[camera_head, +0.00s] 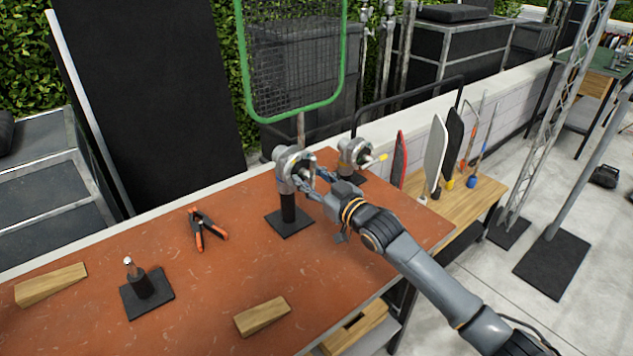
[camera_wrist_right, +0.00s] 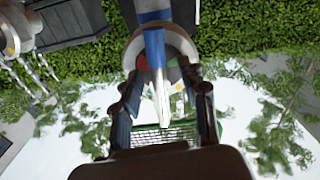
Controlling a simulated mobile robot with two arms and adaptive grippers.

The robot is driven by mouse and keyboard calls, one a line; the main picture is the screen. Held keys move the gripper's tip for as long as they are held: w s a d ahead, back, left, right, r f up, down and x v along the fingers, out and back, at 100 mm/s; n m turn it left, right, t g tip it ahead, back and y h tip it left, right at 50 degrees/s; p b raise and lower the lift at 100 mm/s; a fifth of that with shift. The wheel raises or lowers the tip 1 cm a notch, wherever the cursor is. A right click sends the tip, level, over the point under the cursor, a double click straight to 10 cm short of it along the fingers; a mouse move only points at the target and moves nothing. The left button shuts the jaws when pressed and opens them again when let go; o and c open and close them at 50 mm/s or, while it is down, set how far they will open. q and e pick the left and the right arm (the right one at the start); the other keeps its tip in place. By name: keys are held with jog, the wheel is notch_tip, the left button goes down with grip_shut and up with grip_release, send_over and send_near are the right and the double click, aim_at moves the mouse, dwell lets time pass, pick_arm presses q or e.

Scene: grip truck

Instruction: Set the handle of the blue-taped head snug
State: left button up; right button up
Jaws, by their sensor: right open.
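A grey metal grip head (camera_head: 291,166) sits on a black post with a square base on the red-brown table. In the right wrist view, a head with a blue-taped neck (camera_wrist_right: 153,45) hangs at top centre, its pale handle (camera_wrist_right: 160,98) pointing down between my fingers. My right gripper (camera_head: 312,187) is open close against the front of the head; its fingers (camera_wrist_right: 163,105) stand on either side of the handle, and contact cannot be told. A second head (camera_head: 354,154) stands behind to the right; a similar head (camera_wrist_right: 16,32) shows at the wrist view's left edge. My left gripper is out of view.
An orange-and-black clamp (camera_head: 207,229), two wooden wedges (camera_head: 262,316) and a short post on a black base (camera_head: 147,290) are on the table. A green-framed mesh (camera_head: 293,110) stands behind. Paddles and rods (camera_head: 437,150) stand at the right. The table's front middle is mostly clear.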

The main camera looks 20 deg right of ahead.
jog(key=v, duration=1.2)
jog(key=shift+w, duration=0.1)
